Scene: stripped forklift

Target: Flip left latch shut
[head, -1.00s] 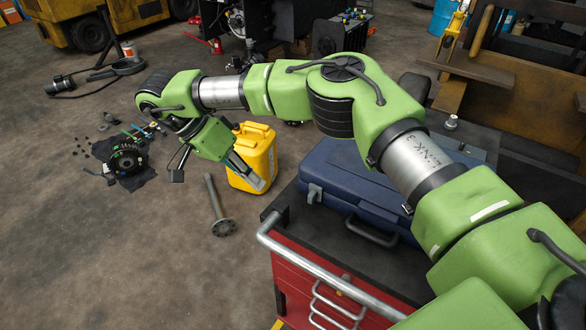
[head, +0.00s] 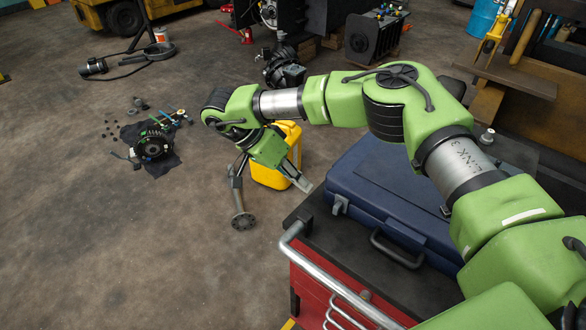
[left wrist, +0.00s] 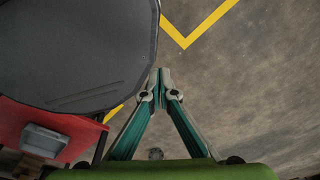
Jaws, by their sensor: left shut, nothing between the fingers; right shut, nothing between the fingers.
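A dark blue case (head: 385,185) lies closed on the black top of a red tool cart. Its left latch (head: 340,204) is a small grey tab at the front left edge; I cannot tell clearly whether it is flipped shut. My left gripper is outside the head view. In the left wrist view it (left wrist: 161,75) is shut and empty, pointing over bare floor.
The red cart (head: 330,300) has a metal rail (head: 325,272) along its front. A yellow canister (head: 270,175) stands behind my right gripper. A dark grey rounded surface (left wrist: 75,50) is beside my left gripper.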

